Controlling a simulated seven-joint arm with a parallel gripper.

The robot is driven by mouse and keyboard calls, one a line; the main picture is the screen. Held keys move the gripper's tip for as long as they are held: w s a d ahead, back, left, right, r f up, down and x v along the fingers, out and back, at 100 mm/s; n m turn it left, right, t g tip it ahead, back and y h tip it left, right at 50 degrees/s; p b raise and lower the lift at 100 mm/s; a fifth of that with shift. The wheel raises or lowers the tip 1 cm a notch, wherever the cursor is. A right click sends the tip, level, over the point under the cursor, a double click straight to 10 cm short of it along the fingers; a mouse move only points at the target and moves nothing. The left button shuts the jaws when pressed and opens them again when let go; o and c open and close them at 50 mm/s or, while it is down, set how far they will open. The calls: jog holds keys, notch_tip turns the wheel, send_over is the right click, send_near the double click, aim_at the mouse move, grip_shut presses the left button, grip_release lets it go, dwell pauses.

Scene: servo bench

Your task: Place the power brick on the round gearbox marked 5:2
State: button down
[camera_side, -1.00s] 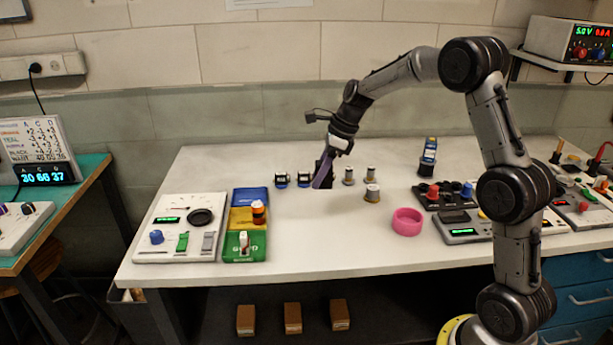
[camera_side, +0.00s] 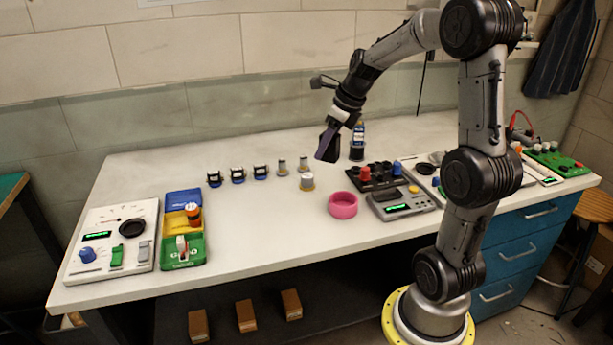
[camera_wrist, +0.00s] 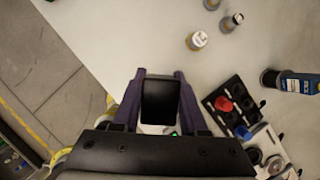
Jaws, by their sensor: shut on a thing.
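My gripper (camera_side: 325,146) is shut on the black power brick (camera_side: 333,147) and holds it above the bench, behind the pink ring. In the wrist view the power brick (camera_wrist: 161,103) sits between the two purple fingers. Three round grey gearboxes with yellowish bases stand upright on the bench, left of and below my gripper: one at the back left (camera_side: 282,167), one at the back right (camera_side: 303,165) and one nearer the front (camera_side: 306,182). They also show at the top of the wrist view (camera_wrist: 197,40). I cannot read their markings, so I cannot tell which is 5:2.
A pink ring (camera_side: 343,205) lies in front of the gearboxes. A black knob panel (camera_side: 380,178) and a blue-labelled cylinder (camera_side: 357,138) stand to the right. Three small dark blocks (camera_side: 238,176) stand left. The front middle of the white bench (camera_side: 260,230) is clear.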

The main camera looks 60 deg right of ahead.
jog(key=shift+s+d+r, duration=0.15)
jog(key=shift+d+r, duration=0.05)
jog(key=shift+d, duration=0.25)
jog(key=w+d+f, duration=0.4)
jog(key=w+d, duration=0.1)
jog(key=w, duration=0.2)
send_over(304, 175)
jog(key=f, duration=0.4)
jog(key=shift+s+a+f, duration=0.2)
jog(key=shift+s+f, duration=0.1)
jog(key=shift+s, duration=0.05)
jog(key=shift+w+d+f, duration=0.3)
jog(key=shift+w+f, duration=0.15)
jog(key=shift+f, duration=1.7)
jog(key=shift+f, duration=0.1)
jog(key=shift+c, duration=2.2)
grip_release()
jog(key=shift+f, duration=0.1)
